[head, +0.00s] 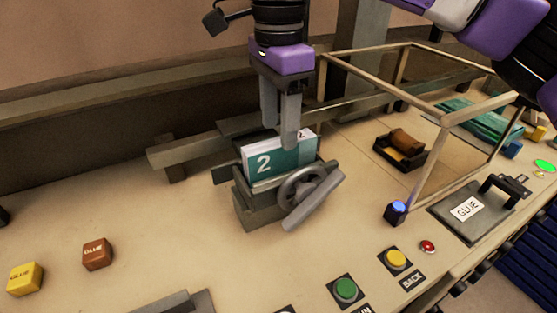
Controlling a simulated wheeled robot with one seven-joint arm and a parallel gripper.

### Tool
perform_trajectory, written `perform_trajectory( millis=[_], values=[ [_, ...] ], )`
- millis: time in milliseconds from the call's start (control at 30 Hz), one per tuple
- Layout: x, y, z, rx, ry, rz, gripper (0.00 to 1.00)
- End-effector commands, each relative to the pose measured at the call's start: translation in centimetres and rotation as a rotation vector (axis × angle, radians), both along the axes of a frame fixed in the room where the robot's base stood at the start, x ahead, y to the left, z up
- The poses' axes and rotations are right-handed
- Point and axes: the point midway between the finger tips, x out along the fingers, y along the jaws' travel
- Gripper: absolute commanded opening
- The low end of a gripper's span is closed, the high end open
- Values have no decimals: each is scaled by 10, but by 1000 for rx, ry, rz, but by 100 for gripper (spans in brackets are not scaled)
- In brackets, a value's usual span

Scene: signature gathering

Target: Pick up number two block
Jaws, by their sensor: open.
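The number two block (278,163) is teal with a white top and a white "2" on its front face. It sits in a grey vise (258,205) with a round handwheel (303,188) at its right front. My gripper (281,132) points down from above, with its two grey fingers at the block's top. One finger overlaps the block's upper right in the picture. The gripper is open, and I cannot tell whether its fingers touch the block. The block's lower part is hidden by the vise.
A yellow block (25,279) and a brown block (97,254) lie on the table at left. A framed box (437,140) stands at right by a glue station (468,209). Green (345,290) and yellow (396,259) buttons are in front. The left tabletop is mostly clear.

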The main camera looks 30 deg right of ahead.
Motion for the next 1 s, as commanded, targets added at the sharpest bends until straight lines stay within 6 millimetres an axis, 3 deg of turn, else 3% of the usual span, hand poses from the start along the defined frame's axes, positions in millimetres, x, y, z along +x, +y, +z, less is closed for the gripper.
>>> perform_trajectory(
  millis=[333,633,900,1000],
  values=[
    [-2,-2,-44,4,2,1,53],
    [-1,-1,-50,3,0,1,53],
    [-1,-1,-49,3,0,1,2],
    [-1,-1,-49,3,0,1,0]
  ],
)
